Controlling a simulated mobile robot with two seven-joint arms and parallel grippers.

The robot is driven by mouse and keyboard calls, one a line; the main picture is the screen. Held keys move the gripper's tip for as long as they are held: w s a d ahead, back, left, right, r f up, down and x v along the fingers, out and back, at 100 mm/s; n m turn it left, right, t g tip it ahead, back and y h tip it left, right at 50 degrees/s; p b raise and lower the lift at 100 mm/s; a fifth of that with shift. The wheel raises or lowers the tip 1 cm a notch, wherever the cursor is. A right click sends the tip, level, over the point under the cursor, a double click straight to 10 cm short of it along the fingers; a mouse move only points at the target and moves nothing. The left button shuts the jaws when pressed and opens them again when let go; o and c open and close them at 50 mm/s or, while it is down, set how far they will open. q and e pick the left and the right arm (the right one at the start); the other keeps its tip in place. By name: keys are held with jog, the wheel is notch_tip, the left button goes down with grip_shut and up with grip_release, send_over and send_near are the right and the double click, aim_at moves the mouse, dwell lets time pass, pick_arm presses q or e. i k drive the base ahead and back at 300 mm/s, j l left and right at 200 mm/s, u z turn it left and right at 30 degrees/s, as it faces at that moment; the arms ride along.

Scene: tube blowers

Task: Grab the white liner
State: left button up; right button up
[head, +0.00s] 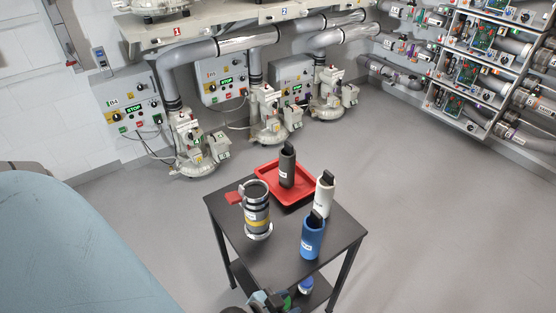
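The white liner (324,196) is an upright white cylinder with a black top piece and a small label. It stands on the right side of a small black table (283,242), just right of the red tray (262,178). The blue liner (312,238) stands in front of it and hides part of its lower end. A dark grey liner (287,168) stands upright in the red tray. Neither of my grippers shows in the head view.
A grey tube housing (257,212) with yellow band and red lever stands on the table's left. Several small items lie below it, partly cut off. Blower machines (193,147) line the back wall; a parts rack (480,75) stands right. Floor right of the table is clear.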

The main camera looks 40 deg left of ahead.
aim_at(325, 183)
jog(key=i+l+u, duration=0.1)
jog(key=u, duration=0.4)
jog(key=i+l+u, duration=0.2)
jog(key=u, duration=0.3)
jog(key=l+u, duration=0.2)
jog(key=u, duration=0.3)
jog(key=i+l+u, duration=0.15)
jog(key=l+u, duration=0.2)
jog(key=i+l+u, duration=0.1)
jog(key=l+u, duration=0.65)
jog(key=i, duration=0.05)
